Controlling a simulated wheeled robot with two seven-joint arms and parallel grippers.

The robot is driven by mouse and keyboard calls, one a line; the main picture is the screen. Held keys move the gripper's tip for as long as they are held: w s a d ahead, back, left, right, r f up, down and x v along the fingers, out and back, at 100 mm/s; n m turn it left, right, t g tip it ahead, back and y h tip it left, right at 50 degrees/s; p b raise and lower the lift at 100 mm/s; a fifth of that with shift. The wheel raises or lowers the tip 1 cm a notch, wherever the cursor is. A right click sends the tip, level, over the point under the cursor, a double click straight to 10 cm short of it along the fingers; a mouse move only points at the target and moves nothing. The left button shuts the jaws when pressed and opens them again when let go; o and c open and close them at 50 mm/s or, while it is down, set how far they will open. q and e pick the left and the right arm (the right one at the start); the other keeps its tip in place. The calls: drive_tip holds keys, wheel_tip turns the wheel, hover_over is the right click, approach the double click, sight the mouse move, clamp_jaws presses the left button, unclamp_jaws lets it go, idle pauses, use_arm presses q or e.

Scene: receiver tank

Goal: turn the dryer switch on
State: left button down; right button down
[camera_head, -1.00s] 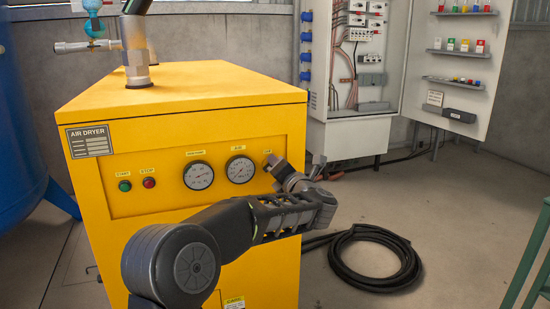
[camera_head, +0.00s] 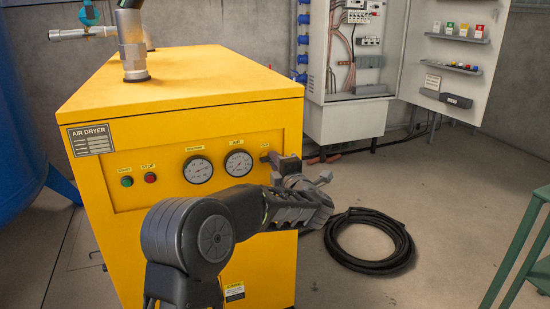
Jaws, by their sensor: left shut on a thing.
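The yellow air dryer (camera_head: 190,100) stands left of centre, with its name plate (camera_head: 90,139) at the front left. The dryer switch (camera_head: 264,157) is at the right end of the front panel, under a small yellow label. It is mostly hidden by my fingers. My left gripper (camera_head: 280,165) is at the switch and shut on it. Its wrist is in front of the panel's lower right. My right gripper is out of view.
Two gauges (camera_head: 198,169) (camera_head: 238,163), a green button (camera_head: 127,181) and a red button (camera_head: 150,177) share the panel. An open electrical cabinet (camera_head: 345,122) stands behind. A coiled black hose (camera_head: 336,257) lies on the floor. A green frame (camera_head: 515,250) stands right.

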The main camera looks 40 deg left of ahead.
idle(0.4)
use_arm(q)
drive_tip(key=c, duration=1.5)
unclamp_jaws()
drive_tip(key=shift+d, duration=0.1)
drive_tip(key=v, duration=0.7)
drive_tip(key=shift+s+d+p, duration=0.2)
drive_tip(key=shift+d+p, duration=0.1)
drive_tip(key=shift+p, duration=0.05)
